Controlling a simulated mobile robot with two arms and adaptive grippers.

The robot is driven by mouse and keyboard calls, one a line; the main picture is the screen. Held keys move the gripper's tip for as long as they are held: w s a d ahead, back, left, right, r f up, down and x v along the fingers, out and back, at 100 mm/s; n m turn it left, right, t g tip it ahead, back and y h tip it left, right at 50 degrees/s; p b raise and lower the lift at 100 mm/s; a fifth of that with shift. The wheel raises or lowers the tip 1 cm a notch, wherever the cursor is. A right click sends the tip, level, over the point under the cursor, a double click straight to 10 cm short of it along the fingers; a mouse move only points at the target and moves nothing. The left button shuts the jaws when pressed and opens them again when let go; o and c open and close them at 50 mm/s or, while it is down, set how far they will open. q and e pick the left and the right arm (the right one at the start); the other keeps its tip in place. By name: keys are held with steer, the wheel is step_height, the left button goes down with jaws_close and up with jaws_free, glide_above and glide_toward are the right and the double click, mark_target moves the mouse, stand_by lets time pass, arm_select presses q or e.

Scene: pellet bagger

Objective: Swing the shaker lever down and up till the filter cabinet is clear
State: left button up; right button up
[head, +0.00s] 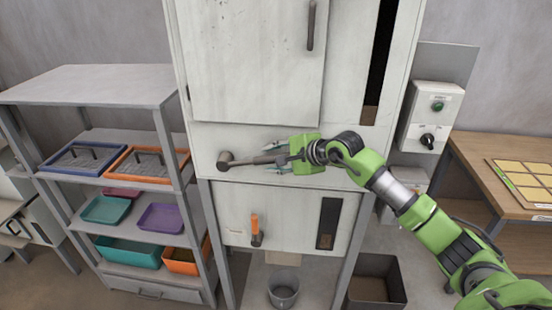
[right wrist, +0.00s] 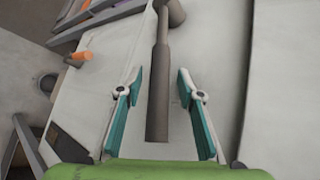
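The shaker lever (head: 243,161) is a dark grey bar on a round pivot at the front of the filter cabinet (head: 212,138), pointing right and roughly level. My right gripper (head: 268,157) is open at the lever's free end. In the right wrist view the lever (right wrist: 158,92) lies between the two parted fingers, with a gap on each side. The cabinet's tall dark window (head: 379,60) shows brown material only at its bottom. A lower dark window (head: 328,220) also has a little brown at its base. My left gripper is not in view.
An orange-handled lever (head: 255,229) sits on the lower panel, above a grey bucket (head: 284,290). A shelf with coloured trays (head: 88,98) stands left. A control box (head: 431,117) with a green button and black knob, a dark bin (head: 377,283) and a wooden table (head: 500,150) are right.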

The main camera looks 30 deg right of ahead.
steer(key=v, duration=1.2)
